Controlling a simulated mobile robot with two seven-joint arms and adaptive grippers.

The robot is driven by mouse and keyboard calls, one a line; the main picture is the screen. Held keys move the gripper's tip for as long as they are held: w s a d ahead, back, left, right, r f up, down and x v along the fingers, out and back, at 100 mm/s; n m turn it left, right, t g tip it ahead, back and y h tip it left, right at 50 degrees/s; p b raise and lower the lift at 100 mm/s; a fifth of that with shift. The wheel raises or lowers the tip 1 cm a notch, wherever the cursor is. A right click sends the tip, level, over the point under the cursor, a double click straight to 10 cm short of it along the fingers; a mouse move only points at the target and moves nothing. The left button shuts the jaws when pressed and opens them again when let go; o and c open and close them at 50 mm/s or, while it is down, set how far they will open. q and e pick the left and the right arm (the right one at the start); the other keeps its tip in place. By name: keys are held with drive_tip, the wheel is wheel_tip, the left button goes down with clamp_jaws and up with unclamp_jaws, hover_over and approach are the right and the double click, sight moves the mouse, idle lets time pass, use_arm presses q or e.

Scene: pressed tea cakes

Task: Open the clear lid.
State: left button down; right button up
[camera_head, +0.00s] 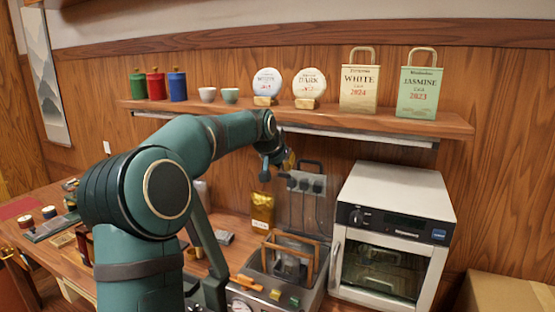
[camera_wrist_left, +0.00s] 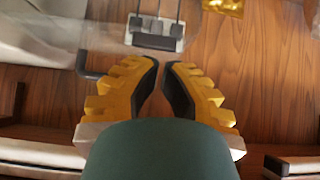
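The clear lid (camera_head: 325,207) is a see-through panel with a black handle (camera_head: 311,163) along its top. It stands raised and steeply tilted at the back of the metal machine (camera_head: 262,292). In the left wrist view the lid shows faintly at upper left, with a black handle end (camera_wrist_left: 86,66) just left of the fingers. My left gripper (camera_head: 289,161) is beside the handle, to its left, apart from it as far as I can see. My right gripper is not visible.
A brown frame (camera_head: 291,248) stands at the machine's opening. A white oven (camera_head: 395,235) is close on the right. A power strip (camera_head: 305,184) with plugs and a gold bag (camera_head: 262,212) are behind. The shelf (camera_head: 300,116) runs above my left gripper.

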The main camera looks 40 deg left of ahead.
sight(278, 175)
use_arm(q)
drive_tip(key=shift+x, duration=1.05)
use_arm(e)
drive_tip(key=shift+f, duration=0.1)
use_arm(q)
drive_tip(key=s+b, duration=0.2)
drive_tip(key=s+d+f, duration=0.1)
drive_tip(key=s, duration=0.1)
drive_tip(key=shift+d+b, duration=0.15)
drive_tip(key=shift+b, duration=0.25)
drive_tip(key=shift+s+d, duration=0.15)
drive_tip(key=shift+s, duration=0.35)
drive_tip(key=shift+s+d, duration=0.2)
drive_tip(key=shift+s, duration=0.3)
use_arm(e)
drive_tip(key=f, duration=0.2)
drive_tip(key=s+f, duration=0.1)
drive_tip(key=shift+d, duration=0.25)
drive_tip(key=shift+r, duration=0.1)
